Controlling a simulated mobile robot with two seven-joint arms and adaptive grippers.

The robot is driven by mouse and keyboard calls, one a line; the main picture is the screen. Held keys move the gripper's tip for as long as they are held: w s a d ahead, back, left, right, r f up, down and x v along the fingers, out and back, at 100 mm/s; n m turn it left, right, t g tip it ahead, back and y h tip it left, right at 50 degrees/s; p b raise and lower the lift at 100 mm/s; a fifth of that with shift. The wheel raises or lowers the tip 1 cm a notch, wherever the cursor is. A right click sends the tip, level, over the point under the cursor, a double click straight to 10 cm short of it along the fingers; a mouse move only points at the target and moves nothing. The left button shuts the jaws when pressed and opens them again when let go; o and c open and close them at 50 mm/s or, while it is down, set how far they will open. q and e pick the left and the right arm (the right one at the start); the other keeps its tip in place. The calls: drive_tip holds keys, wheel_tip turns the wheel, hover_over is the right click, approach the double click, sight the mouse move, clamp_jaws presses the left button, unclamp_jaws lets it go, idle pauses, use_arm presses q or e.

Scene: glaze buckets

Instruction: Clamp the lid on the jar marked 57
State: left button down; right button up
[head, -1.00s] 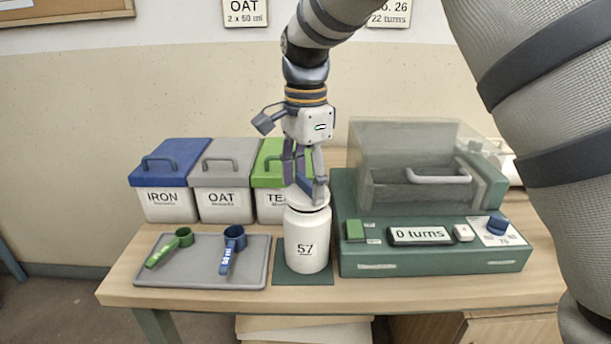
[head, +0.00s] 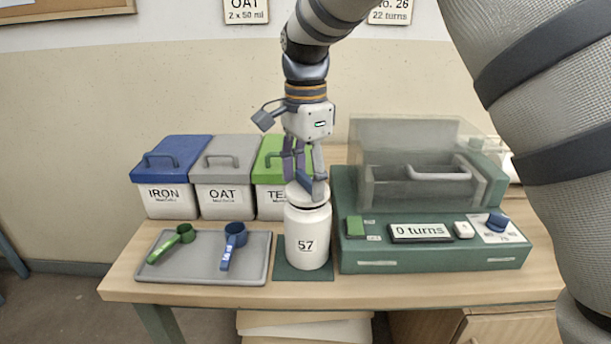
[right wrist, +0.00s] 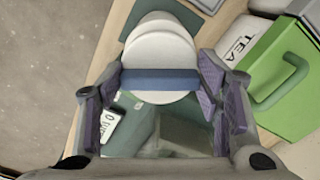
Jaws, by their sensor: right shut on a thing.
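The white jar marked 57 (head: 308,247) stands upright on a dark green mat (head: 287,277) at the front middle of the table. A white lid (head: 300,199) with a blue bar across its top is at the jar's mouth. Whether it is fully seated I cannot tell. My right gripper (head: 307,182) points down above the jar, shut on the lid's blue bar. In the right wrist view the blue bar (right wrist: 160,80) spans between my fingers, with the white lid (right wrist: 160,52) around it. My left gripper is not in view.
A green machine (head: 430,258) with a clear cover and a "0 turns" display stands close right of the jar. A grey tray (head: 205,272) with a green scoop (head: 171,245) and a blue scoop (head: 233,246) lies left. Lidded IRON (head: 168,204), OAT (head: 225,204) and TEA (head: 269,204) buckets stand behind.

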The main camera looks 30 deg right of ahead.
drive_tip(key=shift+f, duration=0.5)
idle(0.9)
drive_tip(key=m, duration=0.4)
drive_tip(key=shift+w+m, duration=0.1)
drive_tip(key=shift+m, duration=0.3)
drive_tip(key=m, duration=0.5)
drive_tip(key=shift+d+f+m, duration=0.1)
drive_tip(key=shift+f+m, duration=0.1)
drive_tip(key=shift+m, duration=1.1)
